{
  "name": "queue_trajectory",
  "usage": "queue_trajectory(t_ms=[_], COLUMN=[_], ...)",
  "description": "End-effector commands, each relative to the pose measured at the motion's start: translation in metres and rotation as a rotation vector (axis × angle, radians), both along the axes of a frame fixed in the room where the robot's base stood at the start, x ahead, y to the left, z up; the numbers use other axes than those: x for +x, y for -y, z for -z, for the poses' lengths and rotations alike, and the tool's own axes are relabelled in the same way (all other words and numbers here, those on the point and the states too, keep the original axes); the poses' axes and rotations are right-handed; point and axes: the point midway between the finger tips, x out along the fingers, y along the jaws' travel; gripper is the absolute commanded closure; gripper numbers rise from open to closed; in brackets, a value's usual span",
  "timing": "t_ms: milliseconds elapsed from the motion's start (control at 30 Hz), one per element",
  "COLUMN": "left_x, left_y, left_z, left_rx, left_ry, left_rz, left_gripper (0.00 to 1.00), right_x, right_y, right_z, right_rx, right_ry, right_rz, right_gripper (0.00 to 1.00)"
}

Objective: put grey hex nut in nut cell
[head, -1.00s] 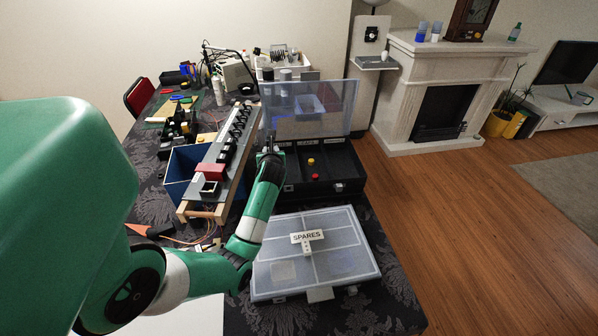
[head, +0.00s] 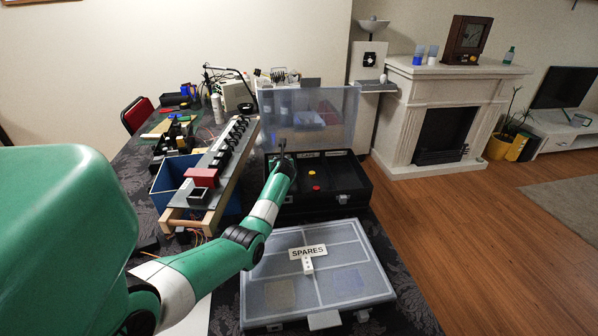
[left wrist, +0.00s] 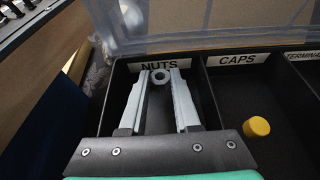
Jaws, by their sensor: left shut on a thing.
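The grey hex nut (left wrist: 160,76) is pinched between the fingertips of my left gripper (left wrist: 161,79), in the left wrist view. The gripper also shows in the head view (head: 282,150), at the left part of the open black box (head: 343,199). The nut cell (left wrist: 120,88) is the box's left compartment, labelled NUTS. In the left wrist view the fingers and nut appear over this cell, near its label. The nut's height above the floor is unclear. My right gripper is not in view.
A yellow cap (left wrist: 256,127) lies in the CAPS compartment; a red cap (head: 316,188) shows in the head view. The clear lid (head: 345,112) stands raised behind. A closed SPARES case (head: 283,250) lies in front. A rail with black parts (head: 228,150) stands left.

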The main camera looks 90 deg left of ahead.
Motion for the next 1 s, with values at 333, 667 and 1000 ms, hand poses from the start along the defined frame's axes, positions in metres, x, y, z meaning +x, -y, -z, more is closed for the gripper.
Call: queue_trajectory(t_ms=[333,667,1000], left_x=[0.0,0.0,0.0], left_y=[0.001,0.001,0.001], left_z=[0.03,0.034,0.032], left_rx=[-0.001,-0.001,-0.001], left_ry=[0.0,-0.001,0.0], left_rz=[0.001,0.0,0.001], left_gripper=[1.0,0.46,0.39], right_x=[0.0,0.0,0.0], right_y=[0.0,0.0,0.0], right_z=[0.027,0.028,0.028], right_rx=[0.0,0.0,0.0], right_ry=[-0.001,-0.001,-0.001], right_rz=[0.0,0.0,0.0], right_gripper=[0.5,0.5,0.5])
